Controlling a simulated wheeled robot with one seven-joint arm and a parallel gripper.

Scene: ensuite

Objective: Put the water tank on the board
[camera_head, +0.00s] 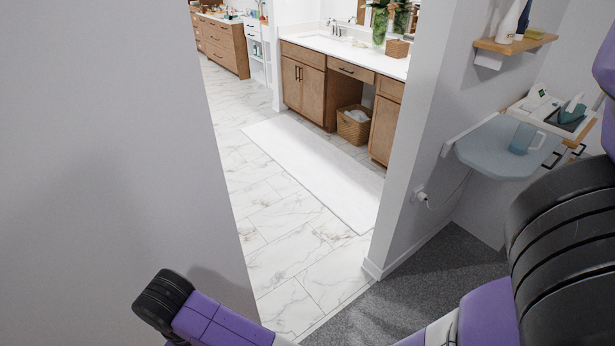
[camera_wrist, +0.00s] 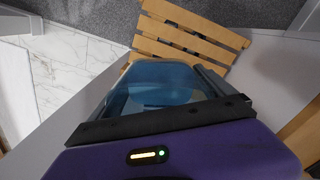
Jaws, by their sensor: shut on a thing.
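The water tank (camera_wrist: 163,76) is a translucent blue container in the wrist view. My gripper (camera_wrist: 160,98) is shut on it, with the tank between its dark fingers; its lower part is partly hidden. Neither my gripper nor the held tank can be made out in the head view. The board (camera_head: 490,150) is a pale blue-grey shelf with rounded corners, fixed to the wall at the right of the head view. A translucent blue jug (camera_head: 523,138) with a handle stands upright on it.
A slatted wooden piece (camera_wrist: 190,37) lies below the tank in the wrist view. A white-topped unit (camera_head: 552,108) with small items stands behind the board. A wooden wall shelf (camera_head: 514,43) with bottles hangs above. A plug and cord (camera_head: 428,200) are below the board.

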